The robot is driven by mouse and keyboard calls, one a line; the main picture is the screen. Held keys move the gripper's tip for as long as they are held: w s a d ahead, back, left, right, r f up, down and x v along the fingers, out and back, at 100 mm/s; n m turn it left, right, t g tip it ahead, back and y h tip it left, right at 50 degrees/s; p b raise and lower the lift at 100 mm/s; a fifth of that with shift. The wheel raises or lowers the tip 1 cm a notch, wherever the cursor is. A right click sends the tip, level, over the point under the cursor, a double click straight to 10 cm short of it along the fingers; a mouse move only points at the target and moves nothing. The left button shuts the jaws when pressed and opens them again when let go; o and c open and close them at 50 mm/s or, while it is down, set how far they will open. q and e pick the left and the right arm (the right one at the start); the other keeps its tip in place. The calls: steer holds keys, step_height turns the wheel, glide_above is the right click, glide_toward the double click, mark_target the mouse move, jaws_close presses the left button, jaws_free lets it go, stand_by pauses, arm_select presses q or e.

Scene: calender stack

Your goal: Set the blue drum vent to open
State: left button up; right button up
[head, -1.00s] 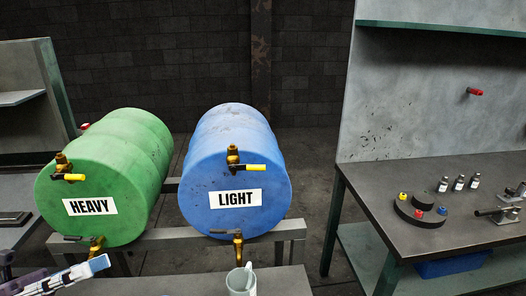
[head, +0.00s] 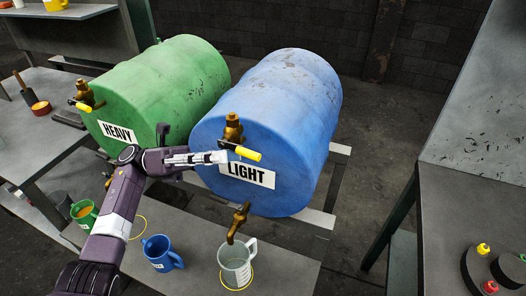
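The blue drum (head: 300,100) lies on its side with a "LIGHT" label on its front. Its vent (head: 233,128) is a brass valve at the upper front, with a yellow-tipped handle (head: 247,153) lying crosswise, roughly parallel to the label's top edge and pointing right. My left gripper (head: 222,157) is in front of the drum, its fingers close together and seemingly shut, with nothing visible between them. Its tips are just below the vent's left side and left of the yellow grip; I cannot tell whether they touch the handle. My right gripper is not in view.
A green "HEAVY" drum (head: 165,85) with its own vent (head: 85,95) lies left. Below the blue drum are a brass tap (head: 238,222) and a clear jug (head: 236,262). Blue (head: 160,254) and green (head: 84,214) mugs stand nearby. A workbench (head: 455,215) is at right.

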mark_target(247, 150)
arm_select(q)
steer(key=p+x, duration=0.2)
steer(key=x, duration=0.1)
steer(key=shift+w+d+r, duration=0.1)
steer(key=shift+w+r, duration=0.05)
steer(key=shift+r, duration=0.2)
steer(key=shift+p+x, duration=0.65)
steer(key=shift+x, duration=0.45)
steer(key=shift+d+f, duration=0.15)
steer(key=shift+d, duration=0.2)
steer(key=shift+a, duration=0.1)
steer(key=shift+c, duration=0.3)
jaws_close()
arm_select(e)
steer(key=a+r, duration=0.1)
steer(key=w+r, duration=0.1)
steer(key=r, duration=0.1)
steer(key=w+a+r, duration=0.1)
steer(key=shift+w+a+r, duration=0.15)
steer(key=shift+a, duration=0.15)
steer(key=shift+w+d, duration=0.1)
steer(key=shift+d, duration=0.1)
